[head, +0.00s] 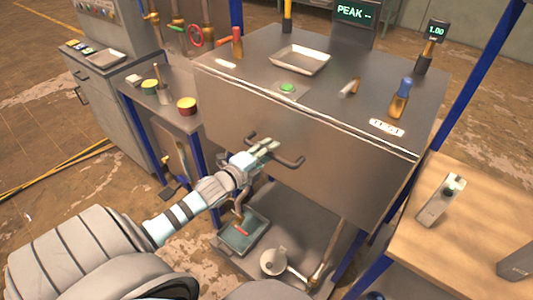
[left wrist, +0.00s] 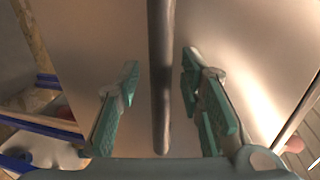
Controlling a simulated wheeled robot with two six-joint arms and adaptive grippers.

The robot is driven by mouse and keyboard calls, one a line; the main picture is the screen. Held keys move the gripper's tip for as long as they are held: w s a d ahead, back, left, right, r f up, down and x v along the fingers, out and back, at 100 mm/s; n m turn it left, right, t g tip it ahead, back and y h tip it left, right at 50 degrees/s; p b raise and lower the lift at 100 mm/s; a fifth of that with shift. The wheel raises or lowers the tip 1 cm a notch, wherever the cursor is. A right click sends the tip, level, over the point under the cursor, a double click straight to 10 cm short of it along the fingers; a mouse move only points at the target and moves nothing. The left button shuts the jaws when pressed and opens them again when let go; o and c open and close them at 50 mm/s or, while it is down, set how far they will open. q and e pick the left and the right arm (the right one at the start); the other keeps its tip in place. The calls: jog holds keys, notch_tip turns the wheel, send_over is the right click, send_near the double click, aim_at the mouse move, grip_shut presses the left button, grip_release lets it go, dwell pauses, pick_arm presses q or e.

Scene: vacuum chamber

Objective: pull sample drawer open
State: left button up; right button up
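The sample drawer (head: 335,180) is the wide brushed-metal front of the bench; no gap shows along its top edge. Its dark bar handle (head: 290,161) stands out from the middle of the front. My left gripper (head: 266,147) is at the handle and hides part of it. In the left wrist view the handle (left wrist: 161,60) runs between the two teal-padded fingers of the left gripper (left wrist: 160,95). The fingers are open, with a gap on each side of the bar. My right gripper is not in view.
Below are a shelf with a teal tray (head: 243,232) and a round pan (head: 273,262). A wooden table (head: 470,225) stands at right.

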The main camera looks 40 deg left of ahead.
pick_arm(q)
jog(key=shift+w, duration=0.1)
grip_shut()
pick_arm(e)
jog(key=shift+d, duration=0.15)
